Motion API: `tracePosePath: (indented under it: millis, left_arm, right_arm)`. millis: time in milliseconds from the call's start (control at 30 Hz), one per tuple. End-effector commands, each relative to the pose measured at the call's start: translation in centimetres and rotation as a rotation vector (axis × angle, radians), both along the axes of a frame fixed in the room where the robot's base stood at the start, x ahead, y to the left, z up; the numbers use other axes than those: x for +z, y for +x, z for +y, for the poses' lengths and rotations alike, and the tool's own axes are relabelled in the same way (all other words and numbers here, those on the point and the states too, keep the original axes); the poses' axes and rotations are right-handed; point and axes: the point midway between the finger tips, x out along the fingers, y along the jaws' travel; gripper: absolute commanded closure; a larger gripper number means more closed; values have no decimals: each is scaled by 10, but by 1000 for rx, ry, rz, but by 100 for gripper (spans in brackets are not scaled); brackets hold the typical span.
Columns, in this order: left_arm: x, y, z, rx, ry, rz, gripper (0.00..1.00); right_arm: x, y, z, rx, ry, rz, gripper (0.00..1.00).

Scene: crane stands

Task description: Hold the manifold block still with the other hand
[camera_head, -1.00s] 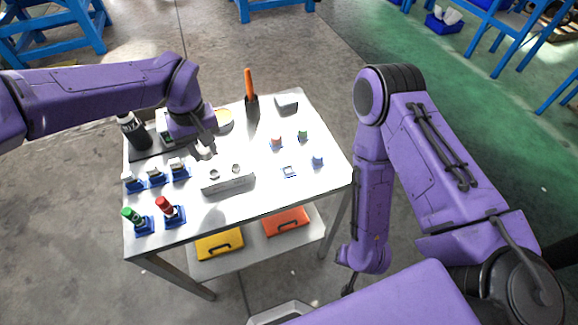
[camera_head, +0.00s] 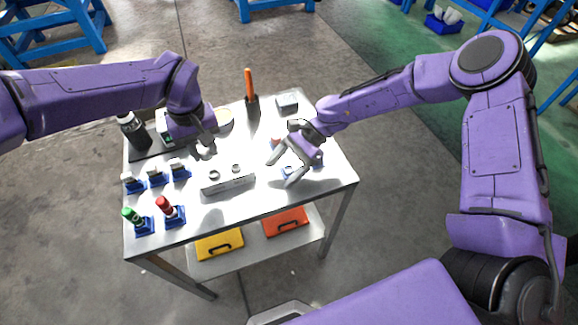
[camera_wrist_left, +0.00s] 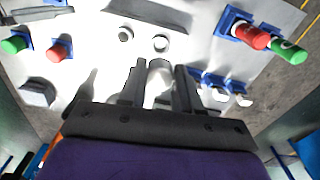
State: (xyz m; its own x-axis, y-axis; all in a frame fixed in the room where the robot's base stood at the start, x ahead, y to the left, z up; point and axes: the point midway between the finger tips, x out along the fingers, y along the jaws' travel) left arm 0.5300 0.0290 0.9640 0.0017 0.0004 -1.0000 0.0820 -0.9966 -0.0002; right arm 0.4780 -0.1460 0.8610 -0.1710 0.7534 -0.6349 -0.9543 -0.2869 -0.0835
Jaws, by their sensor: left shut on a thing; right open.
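The silver manifold block (camera_head: 228,185) lies on the table with two round ports on top. It also shows at the top of the left wrist view (camera_wrist_left: 150,16). My left gripper (camera_head: 206,152) is just behind the block and is shut on a small white fitting (camera_wrist_left: 158,78), held apart from the ports. The fitting's lower end is hard to make out. My right gripper (camera_head: 277,170) is open and empty, to the right of the block with a gap between. Its fingers partly hide the small blue holders there.
The metal table (camera_head: 270,200) carries a red-capped piece (camera_head: 165,207) and a green-capped piece (camera_head: 132,216) in blue stands at the front left. Several white-topped pieces (camera_head: 155,175) stand behind them. An orange-handled tool (camera_head: 249,85) stands upright at the back. The front right of the table is clear.

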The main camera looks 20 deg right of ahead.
Motion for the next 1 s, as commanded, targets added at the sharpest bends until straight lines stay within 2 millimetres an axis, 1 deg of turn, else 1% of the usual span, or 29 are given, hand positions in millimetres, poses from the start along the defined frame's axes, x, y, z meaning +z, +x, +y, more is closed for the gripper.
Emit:
tracePosePath:
  millis: [33,100,200,233,367,633,800,1000]
  left_arm:
    - [0,0,0,0,0,0,100]
    - [0,0,0,0,0,0,100]
    - [0,0,0,0,0,0,100]
    - [0,0,0,0,0,0,100]
    - [0,0,0,0,0,0,100]
    - [0,0,0,0,0,0,100]
    - [0,0,0,0,0,0,100]
    - [0,0,0,0,0,0,100]
  right_arm:
    - [5,17,0,-83,18,24,24]
    - [13,36,-1,-183,44,59,24]
    - [20,52,-2,-266,70,88,24]
    - [21,54,-1,-277,75,94,24]
    - [16,56,6,-292,79,101,24]
    - [-10,55,44,-288,78,100,24]
    - [-23,56,63,-288,77,98,24]
    - [-29,56,72,-288,78,97,24]
